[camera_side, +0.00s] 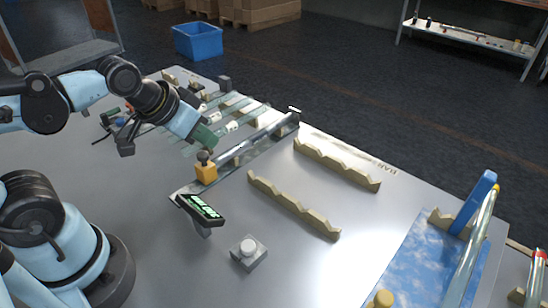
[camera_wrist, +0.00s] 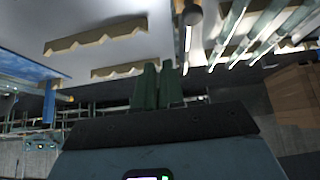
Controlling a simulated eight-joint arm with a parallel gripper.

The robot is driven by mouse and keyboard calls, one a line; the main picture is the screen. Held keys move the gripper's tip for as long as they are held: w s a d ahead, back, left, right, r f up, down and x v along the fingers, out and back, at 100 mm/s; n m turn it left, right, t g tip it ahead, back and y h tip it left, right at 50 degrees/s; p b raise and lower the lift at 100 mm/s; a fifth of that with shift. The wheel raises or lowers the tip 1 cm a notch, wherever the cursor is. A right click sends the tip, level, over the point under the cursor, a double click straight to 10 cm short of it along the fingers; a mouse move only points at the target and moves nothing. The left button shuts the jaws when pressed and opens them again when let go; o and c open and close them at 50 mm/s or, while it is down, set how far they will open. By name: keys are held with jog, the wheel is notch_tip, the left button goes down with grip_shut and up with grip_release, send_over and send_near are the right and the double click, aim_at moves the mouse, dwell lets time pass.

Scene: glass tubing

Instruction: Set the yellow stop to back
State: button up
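The yellow stop (camera_side: 206,172) is a small yellow block with a dark round knob on top. It sits near the front end of a long rail (camera_side: 245,153), close to a tilted display with green characters (camera_side: 200,209). My gripper (camera_side: 207,137) is above and just behind the stop in the side view, apart from it. In the wrist view, my gripper's green fingers (camera_wrist: 159,85) lie side by side with almost no gap and nothing visible between them.
Glass tubes (camera_side: 225,127) lie on supports behind the rail. Notched tan racks (camera_side: 293,205) stand empty to the right. A white button on a grey box (camera_side: 249,252) is in front. A blue panel and tube stand (camera_side: 472,205) occupy the right side.

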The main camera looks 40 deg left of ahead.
aim_at(202, 154)
jog(key=o, duration=0.5)
jog(key=shift+w+a+r+m+g, duration=0.25)
jog(key=shift+a+r+m+g, duration=0.15)
jog(key=shift+m, duration=0.2)
jog(key=o, duration=0.3)
jog(key=a+r+m+g, duration=0.1)
jog(key=m+g, duration=0.1)
jog(key=w+a+r+m+g, duration=0.1)
jog(key=a+r+m+g, duration=0.1)
jog(key=m, duration=0.1)
jog(key=shift+w+r+m+g, duration=0.1)
jog(key=shift+r+m+g, duration=0.05)
jog(key=shift+m+g, duration=0.15)
jog(key=shift+a+f+m+g, duration=0.25)
jog(key=shift+f+m, duration=0.1)
jog(key=shift+f, duration=1.5)
jog(key=shift+a+f+m+g, duration=0.15)
jog(key=shift+f+m+g, duration=0.2)
jog(key=shift+f, duration=1.45)
jog(key=shift+a+f+m+g, duration=0.2)
jog(key=shift+f+m, duration=0.2)
jog(key=shift+f, duration=1.45)
jog(key=shift+c, duration=0.2)
grip_shut()
